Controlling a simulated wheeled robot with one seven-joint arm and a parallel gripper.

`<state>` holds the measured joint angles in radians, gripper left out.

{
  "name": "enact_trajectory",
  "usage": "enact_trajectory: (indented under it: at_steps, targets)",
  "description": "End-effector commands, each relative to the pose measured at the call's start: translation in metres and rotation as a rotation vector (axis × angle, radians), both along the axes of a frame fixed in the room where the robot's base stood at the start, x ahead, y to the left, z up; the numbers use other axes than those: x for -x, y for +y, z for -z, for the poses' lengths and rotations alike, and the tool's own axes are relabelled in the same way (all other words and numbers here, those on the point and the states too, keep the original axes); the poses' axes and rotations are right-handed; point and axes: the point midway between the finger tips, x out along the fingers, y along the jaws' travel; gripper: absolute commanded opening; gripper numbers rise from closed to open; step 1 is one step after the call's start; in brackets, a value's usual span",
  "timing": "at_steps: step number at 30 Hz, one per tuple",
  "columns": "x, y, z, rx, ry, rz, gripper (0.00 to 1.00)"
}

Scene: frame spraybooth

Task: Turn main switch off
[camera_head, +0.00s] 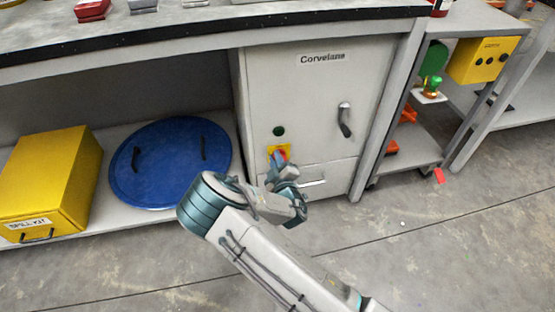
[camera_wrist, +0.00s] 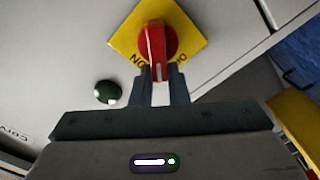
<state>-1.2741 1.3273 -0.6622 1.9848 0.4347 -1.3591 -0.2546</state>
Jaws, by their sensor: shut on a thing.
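The main switch is a red rotary knob (camera_wrist: 156,42) on a yellow plate (camera_wrist: 185,25) with dark lettering. It is fixed to the front of a grey cabinet (camera_head: 300,85) labelled "Corvelana" or similar. In the head view the red knob (camera_head: 282,155) and yellow plate (camera_head: 271,149) are partly hidden by my gripper (camera_head: 279,163). In the wrist view my gripper (camera_wrist: 162,78) is shut on the knob's handle, one dark finger on each side. The handle points toward my gripper, between the letters on the plate.
A dark green button (camera_head: 278,131) sits near the switch. A cabinet handle (camera_head: 344,119) is at its right, and a drawer handle (camera_head: 312,183) is below. A blue lid (camera_head: 170,165) and a yellow spill kit box (camera_head: 50,180) lie on the left shelf. The right floor is mostly clear.

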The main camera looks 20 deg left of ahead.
Motion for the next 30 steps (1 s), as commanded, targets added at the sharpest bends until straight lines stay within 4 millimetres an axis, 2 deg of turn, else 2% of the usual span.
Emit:
enact_trajectory:
  at_steps: [15, 30]
  targets:
    - [0.004, 0.005, 0.013, 0.4, -0.243, 0.0, 0.0]
    - [0.004, 0.005, 0.019, 0.597, -0.362, -0.001, 0.0]
